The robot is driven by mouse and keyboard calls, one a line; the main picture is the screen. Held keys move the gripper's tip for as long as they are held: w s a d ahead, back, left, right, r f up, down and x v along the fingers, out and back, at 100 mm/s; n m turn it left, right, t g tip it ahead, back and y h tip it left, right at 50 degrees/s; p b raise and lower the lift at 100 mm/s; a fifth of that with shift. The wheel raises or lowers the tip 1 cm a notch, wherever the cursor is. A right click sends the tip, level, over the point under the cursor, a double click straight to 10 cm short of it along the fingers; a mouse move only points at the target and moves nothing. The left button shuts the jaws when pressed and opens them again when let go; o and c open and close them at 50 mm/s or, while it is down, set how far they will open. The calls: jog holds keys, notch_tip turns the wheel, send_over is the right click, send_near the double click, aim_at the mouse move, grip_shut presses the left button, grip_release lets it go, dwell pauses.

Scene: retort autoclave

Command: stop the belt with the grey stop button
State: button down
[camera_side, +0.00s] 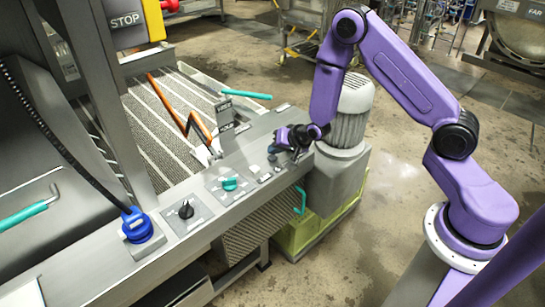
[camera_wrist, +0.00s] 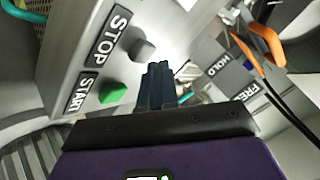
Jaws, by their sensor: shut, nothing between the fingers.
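The grey stop button (camera_wrist: 141,49) sits beside a black STOP label (camera_wrist: 112,36) on the grey control panel in the wrist view. The green start button (camera_wrist: 113,93) is beside the START label (camera_wrist: 80,93), next to it. My gripper (camera_wrist: 158,68) is shut and empty, its dark fingertips close to the grey button, just right of and below it in the picture. I cannot tell whether they touch it. In the side view my gripper (camera_side: 274,150) is low over the right end of the panel, and the two buttons cannot be told apart there.
HOLD (camera_wrist: 205,66) and FREE (camera_wrist: 249,93) labels and an orange handle (camera_wrist: 267,42) are nearby. A motor (camera_side: 350,112) stands behind the gripper.

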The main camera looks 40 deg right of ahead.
aim_at(275, 158)
jog(key=shift+r, duration=0.25)
jog(key=shift+r, duration=2.55)
jog(key=s+a+r+n+g+y, duration=0.1)
jog(key=s+a+r+n+g, duration=0.1)
jog(key=s+a+r+n, duration=0.3)
jog(key=s+a+n+g, duration=0.2)
jog(key=s+a, duration=0.1)
jog(key=s, duration=0.4)
jog(key=s+a+r+n+g+y, duration=0.1)
jog(key=s+a+r+n, duration=0.2)
jog(key=s, duration=0.3)
jog(key=s+d+r+n+g+h, duration=0.1)
jog(key=s+d+r+n, duration=0.1)
jog(key=s, duration=0.4)
jog(key=s+d+r+n+g, duration=0.1)
jog(key=s+d+r+n, duration=0.1)
jog(key=s+n, duration=0.3)
jog(key=s+d+r+n+g+h, duration=0.1)
jog(key=s+d+r+n+g, duration=0.1)
jog(key=s, duration=0.6)
jog(key=shift+n+h, duration=0.3)
jog(key=shift+n, duration=0.4)
